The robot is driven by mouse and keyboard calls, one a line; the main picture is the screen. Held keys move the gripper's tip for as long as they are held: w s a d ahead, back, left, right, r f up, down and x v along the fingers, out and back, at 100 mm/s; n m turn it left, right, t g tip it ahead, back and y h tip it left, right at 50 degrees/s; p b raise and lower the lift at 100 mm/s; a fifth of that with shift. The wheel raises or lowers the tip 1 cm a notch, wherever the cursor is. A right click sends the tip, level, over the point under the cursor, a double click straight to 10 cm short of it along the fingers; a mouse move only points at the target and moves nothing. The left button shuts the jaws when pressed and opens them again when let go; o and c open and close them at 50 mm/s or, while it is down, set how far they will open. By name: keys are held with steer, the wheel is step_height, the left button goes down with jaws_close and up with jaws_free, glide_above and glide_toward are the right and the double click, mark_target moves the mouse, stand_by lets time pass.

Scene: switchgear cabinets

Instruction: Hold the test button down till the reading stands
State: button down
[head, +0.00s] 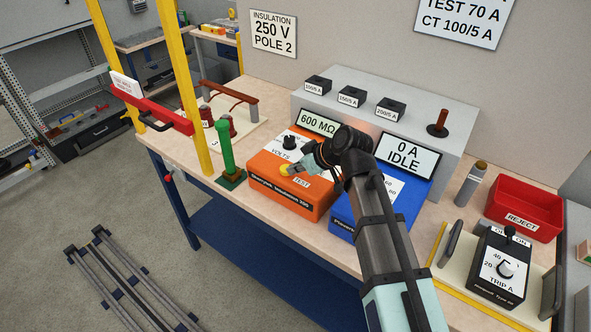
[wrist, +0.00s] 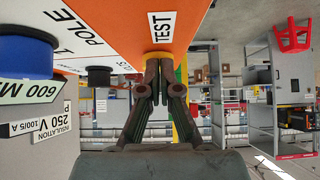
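The orange insulation tester (head: 290,197) stands on the bench, with a black knob and a yellow test button (head: 284,169) beside the label TEST. Its display (head: 318,123) reads 600 MΩ. My gripper (head: 292,169) reaches down from the right with its fingertips at the button. In the wrist view the fingers of my gripper (wrist: 160,64) are together, with nothing held between them. Their tips meet the yellow button (wrist: 159,54), of which only the edge shows. How far the button is pressed cannot be told.
A blue tester (head: 345,225) stands close on the right, partly behind my arm; the display above it reads 0 A IDLE (head: 409,155). A green post (head: 226,150) stands left of the orange tester. A red REJECT bin (head: 524,207) and a black trip unit (head: 497,268) are at right.

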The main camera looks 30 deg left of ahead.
steer(key=r, duration=0.3)
steer(key=shift+d+r, duration=0.15)
steer(key=shift+d, duration=0.1)
steer(key=b+v, duration=0.2)
steer(key=v, duration=0.7)
steer(key=shift+d+r, duration=0.15)
